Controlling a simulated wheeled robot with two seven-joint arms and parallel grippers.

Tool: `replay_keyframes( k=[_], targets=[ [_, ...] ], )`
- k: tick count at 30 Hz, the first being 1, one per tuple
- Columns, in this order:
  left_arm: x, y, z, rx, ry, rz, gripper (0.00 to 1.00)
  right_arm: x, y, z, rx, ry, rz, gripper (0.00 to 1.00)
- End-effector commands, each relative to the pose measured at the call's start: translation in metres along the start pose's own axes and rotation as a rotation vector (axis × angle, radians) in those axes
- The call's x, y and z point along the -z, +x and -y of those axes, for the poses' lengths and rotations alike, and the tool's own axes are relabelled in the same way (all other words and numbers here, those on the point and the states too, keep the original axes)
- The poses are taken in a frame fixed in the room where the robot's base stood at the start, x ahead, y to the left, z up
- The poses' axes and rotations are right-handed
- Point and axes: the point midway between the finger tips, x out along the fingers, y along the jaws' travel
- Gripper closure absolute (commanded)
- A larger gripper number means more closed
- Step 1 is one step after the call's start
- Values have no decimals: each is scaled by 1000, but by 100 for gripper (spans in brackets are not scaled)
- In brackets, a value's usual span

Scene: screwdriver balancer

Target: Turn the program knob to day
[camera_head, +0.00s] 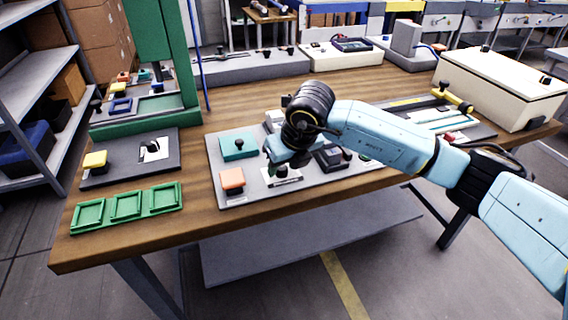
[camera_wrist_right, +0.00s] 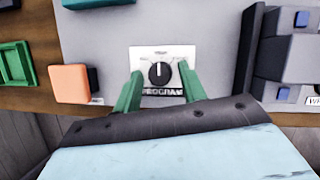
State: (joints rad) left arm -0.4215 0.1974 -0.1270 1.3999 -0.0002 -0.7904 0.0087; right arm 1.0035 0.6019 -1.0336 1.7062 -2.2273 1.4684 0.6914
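The program knob (camera_wrist_right: 159,73) is a round black knob with a white pointer line, on a white plate labelled PROGRAM. The line points about straight up in the right wrist view. The knob is partly visible in the head view (camera_head: 281,172), under my right gripper. My right gripper (camera_wrist_right: 157,80) is open, its two green fingers on either side of the knob with gaps between. Whether the fingers reach down to the knob's height I cannot tell. Markings around the knob are too small to read. My left gripper is not in view.
The grey panel (camera_head: 222,153) also carries an orange block (camera_head: 232,180), a teal block (camera_head: 238,146) and a dark device (camera_head: 331,158). To the left are a dark plate with a yellow button (camera_head: 95,160) and green trays (camera_head: 126,206). A cream box (camera_head: 497,88) stands at right.

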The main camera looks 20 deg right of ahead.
Motion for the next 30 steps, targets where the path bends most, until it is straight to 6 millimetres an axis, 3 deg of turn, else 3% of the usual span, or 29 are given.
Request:
replay_keyframes(
  k=[1, 8, 20, 30],
  targets=[
    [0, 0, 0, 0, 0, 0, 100, 0, 0, 0, 0, 0, 0, 65],
    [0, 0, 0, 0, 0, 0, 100, 0, 0, 0, -1, 0, 0, 96],
    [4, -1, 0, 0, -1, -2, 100, 0, 0, 1, -33, -75, -4, 96],
    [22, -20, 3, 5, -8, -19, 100, -1, 0, 3, -134, -317, -15, 96]
  ],
)
